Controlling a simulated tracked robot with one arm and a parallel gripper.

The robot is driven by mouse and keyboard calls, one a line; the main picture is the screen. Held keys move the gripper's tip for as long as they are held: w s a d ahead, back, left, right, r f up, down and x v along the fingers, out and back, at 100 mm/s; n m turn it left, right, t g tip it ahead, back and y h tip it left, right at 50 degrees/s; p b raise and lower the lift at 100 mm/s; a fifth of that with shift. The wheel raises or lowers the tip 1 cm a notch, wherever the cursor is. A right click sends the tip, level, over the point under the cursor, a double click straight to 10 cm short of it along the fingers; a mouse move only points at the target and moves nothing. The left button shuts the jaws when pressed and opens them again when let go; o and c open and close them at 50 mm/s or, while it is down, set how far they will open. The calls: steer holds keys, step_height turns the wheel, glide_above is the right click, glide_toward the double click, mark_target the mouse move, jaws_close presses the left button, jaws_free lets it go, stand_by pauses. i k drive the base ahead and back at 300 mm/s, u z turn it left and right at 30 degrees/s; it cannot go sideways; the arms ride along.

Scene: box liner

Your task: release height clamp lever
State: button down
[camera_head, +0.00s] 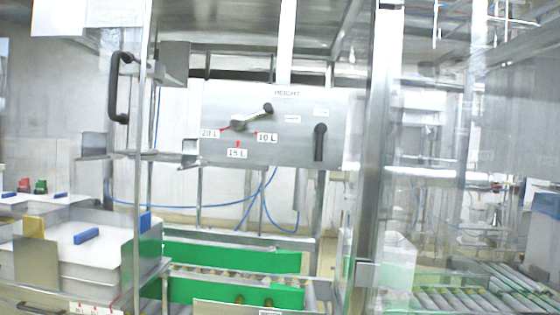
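The height panel (275,150) is a grey metal plate near the middle of the view, with the word HEIGHT at its top. A crank handle (252,117) with a dark knob sits on it, its pointer end near the 20 L label (209,133). Labels for 15 L and 10 L are below and to the right of the crank. To the right, a black lever (320,142) hangs straight down from its pivot under a small white label too small to read. I take it to be the clamp lever. My gripper is not in view.
A clear door or panel with a black handle (121,87) stands at left. A metal upright (377,150) stands right of the panel. Green guides (235,257) and rollers lie below. White stacks with blue and yellow blocks (88,236) are at lower left.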

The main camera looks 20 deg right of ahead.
mark_target(320, 128)
steer(key=z, duration=0.15)
steer(key=i, duration=0.85)
steer(key=z, duration=0.6)
